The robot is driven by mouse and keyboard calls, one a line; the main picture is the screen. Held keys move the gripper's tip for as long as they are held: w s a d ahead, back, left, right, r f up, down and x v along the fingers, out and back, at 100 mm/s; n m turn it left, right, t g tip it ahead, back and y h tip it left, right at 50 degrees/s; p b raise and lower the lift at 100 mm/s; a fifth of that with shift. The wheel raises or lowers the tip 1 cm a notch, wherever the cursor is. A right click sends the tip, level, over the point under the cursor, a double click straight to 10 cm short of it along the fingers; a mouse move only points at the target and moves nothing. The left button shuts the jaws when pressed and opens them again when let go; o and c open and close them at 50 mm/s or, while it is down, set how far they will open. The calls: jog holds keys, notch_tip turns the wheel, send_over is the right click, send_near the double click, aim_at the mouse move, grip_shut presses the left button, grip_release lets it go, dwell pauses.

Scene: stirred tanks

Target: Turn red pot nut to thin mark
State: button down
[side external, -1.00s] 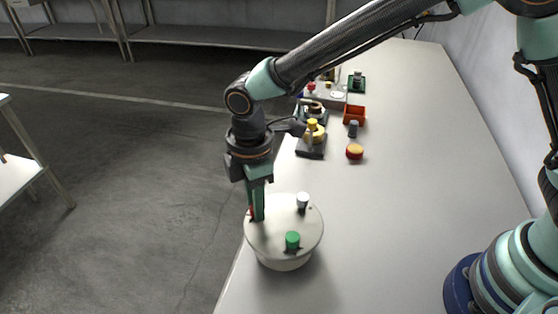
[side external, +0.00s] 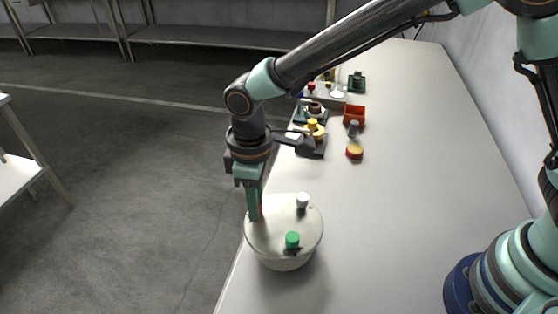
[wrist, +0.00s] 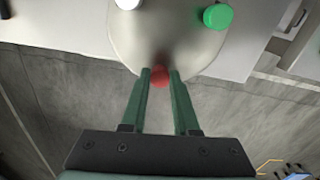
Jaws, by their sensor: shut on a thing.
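The round pale pot (side external: 285,258) stands on the table near its left edge. Its flat lid carries a white nut (side external: 303,200), a green nut (side external: 292,240) and a red nut (wrist: 160,76). My gripper (wrist: 160,73) points down at the lid's left side and is shut on the red nut, with one green finger on either side of it in the wrist view. In the side view the fingers hide most of the red nut. The green nut (wrist: 217,16) and the white nut (wrist: 128,3) also show in the wrist view. I cannot make out the thin mark.
The table right of the pot is clear.

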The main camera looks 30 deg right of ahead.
jog(key=shift+r+m, duration=0.1)
jog(key=shift+m, duration=1.8)
jog(key=c, duration=0.7)
grip_release()
jog(key=shift+o, duration=0.2)
notch_tip(320, 180, up, 12)
